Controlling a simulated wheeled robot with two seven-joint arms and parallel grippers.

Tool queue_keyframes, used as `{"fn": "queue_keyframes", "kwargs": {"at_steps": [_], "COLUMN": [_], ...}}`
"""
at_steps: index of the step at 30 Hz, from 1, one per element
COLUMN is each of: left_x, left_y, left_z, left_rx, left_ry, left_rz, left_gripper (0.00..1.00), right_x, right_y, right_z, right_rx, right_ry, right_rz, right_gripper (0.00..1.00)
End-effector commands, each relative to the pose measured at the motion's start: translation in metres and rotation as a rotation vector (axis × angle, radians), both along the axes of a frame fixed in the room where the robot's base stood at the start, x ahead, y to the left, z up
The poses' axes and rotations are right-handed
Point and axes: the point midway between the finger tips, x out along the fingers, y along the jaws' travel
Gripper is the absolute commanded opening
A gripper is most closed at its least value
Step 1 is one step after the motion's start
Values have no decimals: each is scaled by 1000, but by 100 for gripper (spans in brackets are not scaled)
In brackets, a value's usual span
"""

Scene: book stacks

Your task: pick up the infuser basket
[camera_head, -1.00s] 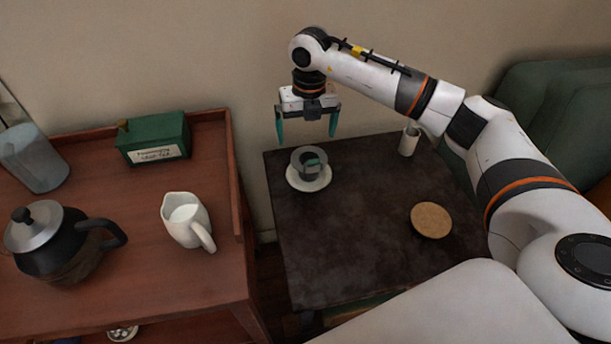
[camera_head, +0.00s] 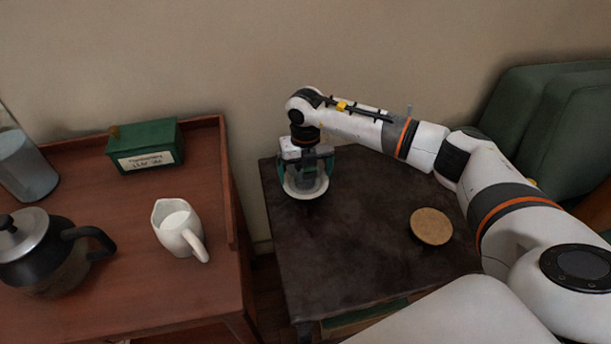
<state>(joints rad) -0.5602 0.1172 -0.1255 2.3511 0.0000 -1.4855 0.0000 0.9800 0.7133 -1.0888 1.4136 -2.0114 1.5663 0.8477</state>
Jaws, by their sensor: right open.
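The infuser basket (camera_head: 307,184) is a grey cup-like piece standing on a white saucer (camera_head: 305,195) at the back left of the dark table. My right gripper (camera_head: 307,176) has come down over it, with its teal fingers apart on either side. The fingers are open, and I cannot tell whether either touches the basket. The gripper body hides the basket's top and much of its sides. My left gripper is not in view.
A round cork coaster (camera_head: 431,226) lies on the dark table (camera_head: 350,240), which is otherwise mostly clear. The red-brown cabinet (camera_head: 130,290) at left holds a kettle (camera_head: 45,250), a white pitcher (camera_head: 178,228), a green box (camera_head: 147,146) and a glass jar (camera_head: 24,168).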

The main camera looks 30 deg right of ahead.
Motion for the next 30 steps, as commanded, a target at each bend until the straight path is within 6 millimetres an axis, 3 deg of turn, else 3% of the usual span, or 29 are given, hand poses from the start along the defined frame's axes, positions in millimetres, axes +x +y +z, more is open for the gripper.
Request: {"fn": "queue_keyframes", "kwargs": {"at_steps": [6,14,23,30], "left_x": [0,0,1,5], "left_y": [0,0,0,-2], "left_z": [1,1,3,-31], "left_rx": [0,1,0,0], "left_ry": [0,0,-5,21], "left_rz": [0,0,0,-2], "left_gripper": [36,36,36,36], "right_x": [0,0,0,1], "right_y": [0,0,0,0], "right_z": [-1,0,8,55], "right_rx": [0,1,1,1], "right_ry": [0,0,-1,-4], "right_rz": [1,0,0,2], "right_gripper": [100,60,59,59]}}
